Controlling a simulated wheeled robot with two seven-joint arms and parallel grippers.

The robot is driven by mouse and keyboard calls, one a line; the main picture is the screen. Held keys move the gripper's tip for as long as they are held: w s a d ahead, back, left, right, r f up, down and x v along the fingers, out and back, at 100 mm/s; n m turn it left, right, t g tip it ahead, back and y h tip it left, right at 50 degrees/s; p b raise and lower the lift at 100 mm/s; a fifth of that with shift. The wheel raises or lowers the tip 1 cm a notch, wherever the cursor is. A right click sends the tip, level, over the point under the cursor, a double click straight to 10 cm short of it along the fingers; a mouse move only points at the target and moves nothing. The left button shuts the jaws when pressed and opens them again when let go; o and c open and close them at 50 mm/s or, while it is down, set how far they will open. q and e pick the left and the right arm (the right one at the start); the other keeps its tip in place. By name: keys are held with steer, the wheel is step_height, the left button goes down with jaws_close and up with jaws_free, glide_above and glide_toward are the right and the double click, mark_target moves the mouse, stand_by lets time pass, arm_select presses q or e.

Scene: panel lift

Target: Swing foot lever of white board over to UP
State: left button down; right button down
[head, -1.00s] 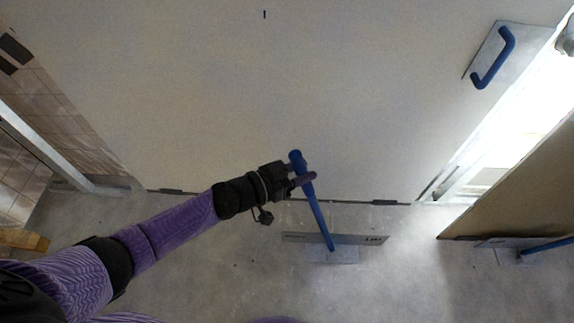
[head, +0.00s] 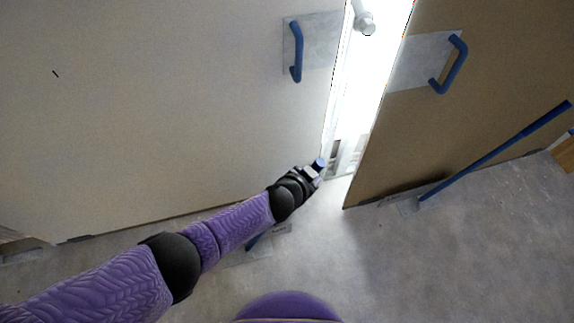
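The white board (head: 150,110) is the large pale panel filling the left of the head view. Its blue foot lever (head: 253,242) stands at its bottom edge, tilted up to the right, with its middle hidden behind my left arm. A floor plate with small, unreadable lettering lies at its foot. My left gripper (head: 315,172) is at the lever's upper end and appears shut around it, with the blue tip showing just beyond the fingers. My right gripper is out of view.
A blue handle (head: 296,52) is on the white board's upper right. A brown board (head: 460,120) stands to the right, with its own blue handle (head: 450,65) and long blue lever (head: 495,153). A bright gap separates the boards. Grey floor (head: 430,260) is clear in front.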

arm_select(q)
steer(key=shift+w+d+f+y, duration=0.15)
steer(key=shift+d+f, duration=0.2)
steer(key=shift+d, duration=0.3)
steer(key=shift+w+d+f+y, duration=0.15)
steer(key=shift+d+f, duration=0.15)
steer(key=shift+d, duration=0.3)
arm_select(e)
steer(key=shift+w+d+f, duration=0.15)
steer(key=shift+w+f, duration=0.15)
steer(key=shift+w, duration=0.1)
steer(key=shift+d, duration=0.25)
arm_select(q)
steer(key=shift+c, duration=1.8)
jaws_free()
steer(key=shift+d, duration=0.25)
steer(key=p+v, duration=0.8)
steer(key=v, duration=0.2)
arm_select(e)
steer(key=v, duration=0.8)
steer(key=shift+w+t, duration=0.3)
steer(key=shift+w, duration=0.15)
arm_select(q)
steer(key=shift+w+a, duration=0.1)
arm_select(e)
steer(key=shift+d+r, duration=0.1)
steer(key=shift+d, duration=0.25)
arm_select(q)
steer(key=shift+f, duration=0.1)
